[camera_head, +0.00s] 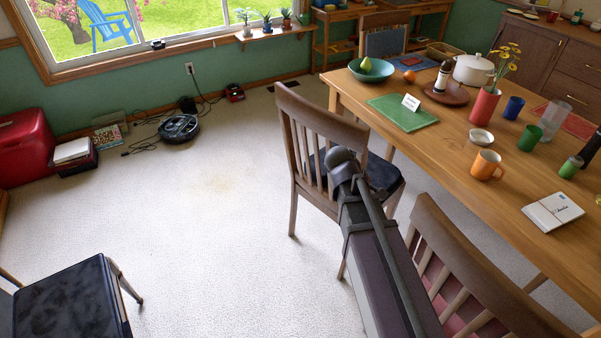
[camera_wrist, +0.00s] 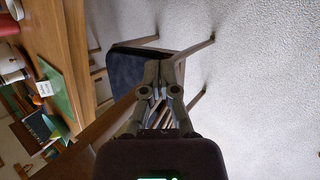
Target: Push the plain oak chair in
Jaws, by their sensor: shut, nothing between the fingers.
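A brown wooden chair (camera_head: 323,115) with a slatted back and dark seat stands beside the table's near-left corner, turned out at an angle. It also shows in the wrist view, dark seat (camera_wrist: 138,61) up, slats (camera_wrist: 184,128) behind my fingers. My arm reaches to this chair's back in the head view, and its end hides part of the slats and seat. In the wrist view my gripper (camera_wrist: 161,68) is shut and empty, its tips over the edge of the seat. I cannot tell whether it touches the chair. The wooden table (camera_head: 340,88) is right of the chair.
A chair with a red seat (camera_head: 470,265) stands close to my arm at the lower right. A dark-seated chair (camera_head: 70,300) is at the lower left. A robot vacuum (camera_head: 179,128) and cables lie by the wall. The carpet left of the chair is clear.

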